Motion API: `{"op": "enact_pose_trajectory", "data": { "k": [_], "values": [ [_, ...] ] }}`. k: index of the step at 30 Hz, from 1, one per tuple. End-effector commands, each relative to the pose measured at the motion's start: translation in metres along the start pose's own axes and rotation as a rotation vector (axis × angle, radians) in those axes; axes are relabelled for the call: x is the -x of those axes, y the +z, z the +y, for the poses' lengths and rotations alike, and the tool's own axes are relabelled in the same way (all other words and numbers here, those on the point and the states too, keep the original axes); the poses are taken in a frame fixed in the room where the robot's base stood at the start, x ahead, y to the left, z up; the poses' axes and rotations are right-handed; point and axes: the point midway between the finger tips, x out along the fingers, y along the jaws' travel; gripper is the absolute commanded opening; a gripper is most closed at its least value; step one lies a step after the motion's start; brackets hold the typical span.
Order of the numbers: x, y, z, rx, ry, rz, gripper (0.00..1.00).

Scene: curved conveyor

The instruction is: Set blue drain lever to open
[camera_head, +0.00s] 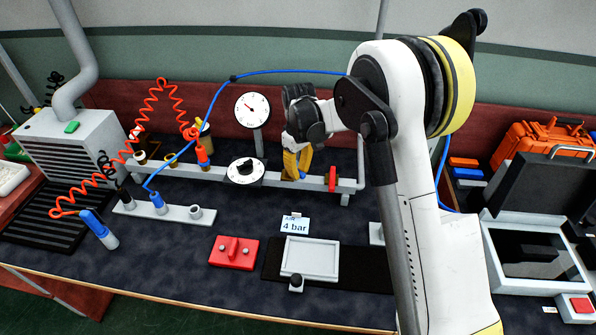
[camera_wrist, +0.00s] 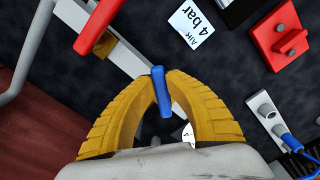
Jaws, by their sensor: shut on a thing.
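The blue drain lever (camera_wrist: 161,92) shows in the wrist view as a short blue bar between my two yellow fingertips. My gripper (camera_wrist: 158,84) is shut on it, with a finger on either side. The lever lies at a slant to the grey pipe rail (camera_wrist: 127,52). Its valve body is mostly hidden by the fingers. In the head view my gripper (camera_head: 297,166) reaches down to the rail (camera_head: 222,174), just left of a red lever (camera_head: 332,179).
The red lever also shows in the wrist view (camera_wrist: 98,27), close to my fingers. A pressure gauge (camera_head: 252,109) and a black-and-white dial (camera_head: 245,171) stand left of my gripper. A "4 bar" card (camera_head: 294,224), red block (camera_head: 234,252) and grey tray (camera_head: 310,260) lie in front.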

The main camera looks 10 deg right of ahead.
Motion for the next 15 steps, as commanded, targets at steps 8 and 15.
{"op": "enact_pose_trajectory", "data": {
  "k": [8, 15],
  "values": [
    [-0.0006, 0.0004, 0.0002, 0.001, 0.0, -0.001, 0.0],
    [-0.0004, 0.0003, 0.0001, 0.001, 0.0, -0.001, 0.38]
  ]
}}
